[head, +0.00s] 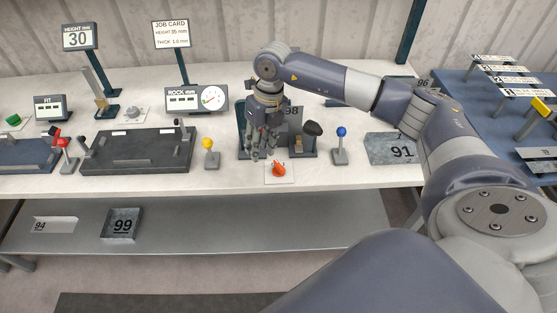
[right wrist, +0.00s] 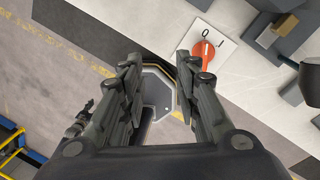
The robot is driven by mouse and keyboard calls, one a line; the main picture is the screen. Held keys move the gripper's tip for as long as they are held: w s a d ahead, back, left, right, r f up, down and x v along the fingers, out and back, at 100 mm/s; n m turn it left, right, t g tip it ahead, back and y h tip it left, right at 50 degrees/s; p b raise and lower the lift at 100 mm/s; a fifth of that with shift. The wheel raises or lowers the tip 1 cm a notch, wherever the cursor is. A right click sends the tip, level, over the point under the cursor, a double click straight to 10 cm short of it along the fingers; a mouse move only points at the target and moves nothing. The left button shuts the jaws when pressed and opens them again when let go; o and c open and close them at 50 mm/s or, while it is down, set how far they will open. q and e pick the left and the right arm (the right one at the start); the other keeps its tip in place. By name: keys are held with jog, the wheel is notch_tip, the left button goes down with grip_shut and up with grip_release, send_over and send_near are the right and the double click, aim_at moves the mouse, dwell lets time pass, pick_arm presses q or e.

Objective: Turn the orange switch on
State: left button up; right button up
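The orange switch (head: 279,169) is a rotary knob on a white plate (head: 290,178) at the front edge of the bench. In the right wrist view the orange knob (right wrist: 203,52) shows beyond the right finger, on its plate (right wrist: 190,36) with the marks 0 and I. I cannot tell clearly which mark it points at. My right gripper (head: 262,155) is just left of and above the switch in the head view. In the right wrist view its two fingers (right wrist: 160,85) stand apart with nothing between them. My left gripper is not in view.
A yellow-knobbed lever (head: 208,145) stands left of the switch and a blue-knobbed lever (head: 341,133) stands right. A dark-knobbed part (head: 313,129) stands close behind the switch. The bench top (head: 242,178) in front is clear.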

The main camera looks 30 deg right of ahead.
jog(key=r+h, duration=0.1)
jog(key=h, duration=0.1)
send_over(278, 164)
jog(key=shift+m, duration=0.3)
notch_tip(278, 164, down, 11)
jog(key=b, duration=0.6)
jog(key=shift+w+d+r+b, duration=0.1)
jog(key=shift+r+b, duration=0.1)
jog(key=shift+b, duration=0.2)
grip_shut()
